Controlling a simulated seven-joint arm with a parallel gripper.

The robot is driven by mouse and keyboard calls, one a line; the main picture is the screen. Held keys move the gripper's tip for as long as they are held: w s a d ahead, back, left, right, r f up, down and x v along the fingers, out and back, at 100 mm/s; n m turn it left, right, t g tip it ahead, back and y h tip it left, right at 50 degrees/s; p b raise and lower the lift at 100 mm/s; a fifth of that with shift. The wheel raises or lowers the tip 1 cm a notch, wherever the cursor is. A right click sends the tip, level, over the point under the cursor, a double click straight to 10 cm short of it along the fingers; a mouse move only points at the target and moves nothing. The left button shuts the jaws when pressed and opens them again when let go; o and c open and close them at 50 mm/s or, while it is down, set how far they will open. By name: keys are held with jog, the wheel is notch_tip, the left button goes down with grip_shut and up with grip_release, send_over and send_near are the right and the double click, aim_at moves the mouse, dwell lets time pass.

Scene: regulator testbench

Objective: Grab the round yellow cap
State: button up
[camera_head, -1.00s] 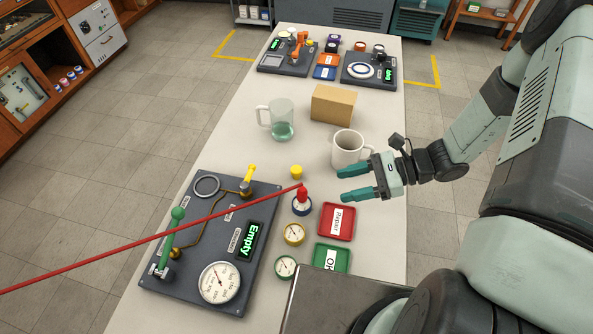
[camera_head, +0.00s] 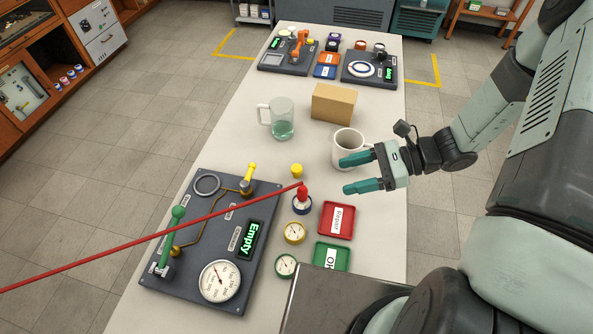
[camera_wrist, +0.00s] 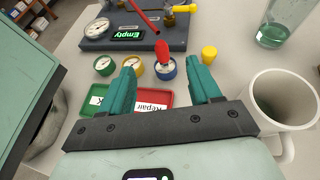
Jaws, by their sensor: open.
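The round yellow cap (camera_head: 297,170) stands on the white table, just above the blue gauge with a red tip in the head view. In the wrist view the cap (camera_wrist: 209,54) is ahead of the right finger, apart from it. My gripper (camera_head: 360,173) is open and empty, to the right of the cap, in front of the white mug. Its teal fingers (camera_wrist: 163,92) spread apart in the wrist view. The gap between them faces the blue gauge (camera_wrist: 166,68) with the red tip.
A white mug (camera_head: 348,146) stands right beside my gripper. A glass mug (camera_head: 281,120) and a cardboard box (camera_head: 333,103) are further back. Red tray (camera_head: 337,220), green tray (camera_head: 331,256) and the testbench panel (camera_head: 200,272) lie nearer. A long red line crosses the view.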

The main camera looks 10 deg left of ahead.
jog(key=a+r+m+t+y, duration=0.2)
jog(key=a+r+m+t, duration=0.1)
jog(key=a+m+t, duration=0.15)
jog(key=w+a+f+m+t+h, duration=0.1)
jog(key=w+m+t+h, duration=0.15)
jog(key=t, duration=0.25)
jog(key=m, duration=0.1)
send_near(298, 168)
jog(key=shift+s+r+g, duration=0.1)
jog(key=shift+r+g, duration=0.15)
jog(key=shift+a+f, duration=0.25)
jog(key=shift+a, duration=0.05)
jog(key=x, duration=1)
jog(key=shift+w, duration=0.35)
jog(key=shift+c, duration=0.3)
jog(key=c, duration=1)
